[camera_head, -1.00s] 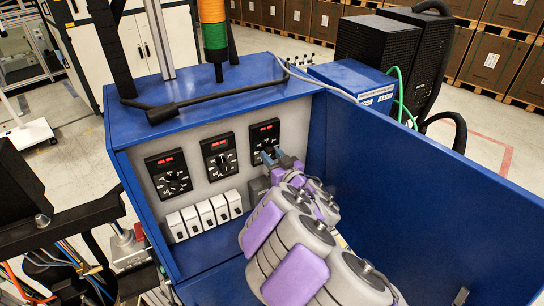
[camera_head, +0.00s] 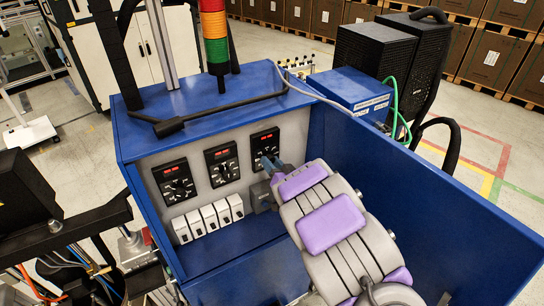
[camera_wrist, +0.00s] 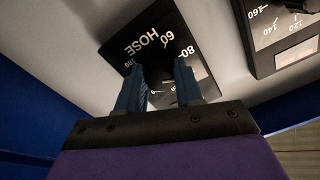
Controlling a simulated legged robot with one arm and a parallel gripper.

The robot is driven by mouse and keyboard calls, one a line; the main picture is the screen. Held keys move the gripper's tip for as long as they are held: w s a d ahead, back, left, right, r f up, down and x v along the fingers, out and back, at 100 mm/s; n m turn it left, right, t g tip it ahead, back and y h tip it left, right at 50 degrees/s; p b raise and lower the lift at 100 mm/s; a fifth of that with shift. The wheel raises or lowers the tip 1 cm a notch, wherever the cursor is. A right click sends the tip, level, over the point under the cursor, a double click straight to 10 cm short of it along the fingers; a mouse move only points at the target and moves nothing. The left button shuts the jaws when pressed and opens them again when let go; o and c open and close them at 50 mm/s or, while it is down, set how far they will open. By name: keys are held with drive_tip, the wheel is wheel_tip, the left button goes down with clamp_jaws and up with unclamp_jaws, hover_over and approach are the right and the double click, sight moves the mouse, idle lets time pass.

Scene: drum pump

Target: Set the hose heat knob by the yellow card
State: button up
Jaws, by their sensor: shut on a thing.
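The hose dial plate (camera_wrist: 195,55) is black with white numbers and the word HOSE in the wrist view. Its knob is a dark shape between my two blue fingertips, mostly hidden. My gripper (camera_wrist: 158,72) is shut on the hose knob. In the head view the hose dial (camera_head: 265,141) is the rightmost of three black dials with red displays, and my gripper (camera_head: 270,163) reaches its lower part. The pointer is hidden by the fingers. I cannot make out the yellow card in either view.
Two other dials, the left (camera_head: 175,181) and the middle (camera_head: 222,164), sit on the same grey panel. Several white switches (camera_head: 208,217) are below them. The blue cabinet's side wall (camera_head: 420,190) stands close to the right of my arm.

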drive_tip(key=shift+m+p, duration=2.45)
drive_tip(key=shift+m, duration=3.95)
drive_tip(key=o, duration=1)
drive_tip(key=shift+w, duration=0.15)
drive_tip(key=shift+o, duration=0.2)
